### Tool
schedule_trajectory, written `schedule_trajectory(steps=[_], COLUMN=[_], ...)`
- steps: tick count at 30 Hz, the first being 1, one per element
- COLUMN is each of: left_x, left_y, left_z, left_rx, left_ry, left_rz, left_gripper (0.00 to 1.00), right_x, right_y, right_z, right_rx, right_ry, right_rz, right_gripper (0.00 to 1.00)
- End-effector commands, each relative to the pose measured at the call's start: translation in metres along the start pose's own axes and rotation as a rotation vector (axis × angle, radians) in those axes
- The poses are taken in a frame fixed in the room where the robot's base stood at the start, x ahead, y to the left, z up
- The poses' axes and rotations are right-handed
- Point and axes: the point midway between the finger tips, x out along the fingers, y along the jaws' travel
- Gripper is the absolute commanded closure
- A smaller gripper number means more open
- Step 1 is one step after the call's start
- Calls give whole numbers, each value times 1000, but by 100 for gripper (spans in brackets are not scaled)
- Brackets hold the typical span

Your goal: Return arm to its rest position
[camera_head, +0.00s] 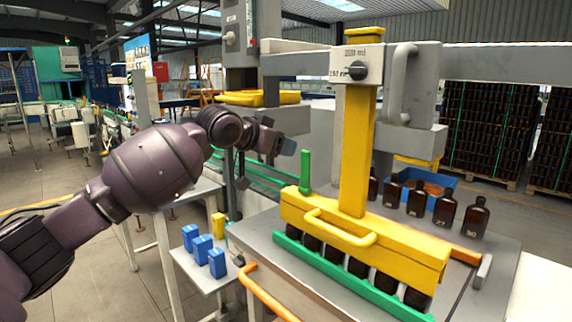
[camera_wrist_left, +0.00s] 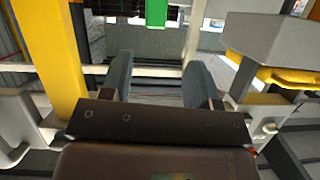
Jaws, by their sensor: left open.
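My left arm (camera_head: 155,168) reaches in from the left in the head view, dark purple-grey. Its left gripper (camera_head: 277,143) is raised in front of the machine, left of the yellow column and above the green upright handle. In the left wrist view the two grey fingers of the left gripper (camera_wrist_left: 160,75) stand wide apart with nothing between them. The gripper's fingertips are small and partly unclear in the head view. My right gripper is in neither view.
A yellow bar (camera_head: 365,240) and green rail (camera_head: 345,278) span several dark bottles on the machine table. Several numbered amber bottles (camera_head: 445,210) stand behind at right, near a blue crate (camera_head: 409,176). Blue blocks (camera_head: 217,262) and a yellow one (camera_head: 218,226) sit on a side shelf.

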Motion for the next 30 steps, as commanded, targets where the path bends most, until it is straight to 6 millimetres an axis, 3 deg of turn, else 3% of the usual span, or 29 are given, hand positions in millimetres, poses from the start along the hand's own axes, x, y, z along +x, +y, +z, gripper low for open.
schedule_trajectory(steps=[6,9,14,20,30], left_x=[-15,-18,-18,-18,-32], left_y=[12,18,23,25,24], left_z=[-42,-42,-22,26,148], left_rx=[170,216,252,255,195], left_ry=[180,245,319,380,411], left_rz=[-67,-91,-123,-167,-286], left_gripper=[45,45,45,45,45], right_x=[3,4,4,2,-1], right_y=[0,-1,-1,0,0], right_z=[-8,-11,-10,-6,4], right_rx=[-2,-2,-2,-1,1], right_ry=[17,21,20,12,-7], right_rz=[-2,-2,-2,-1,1], right_gripper=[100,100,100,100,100])
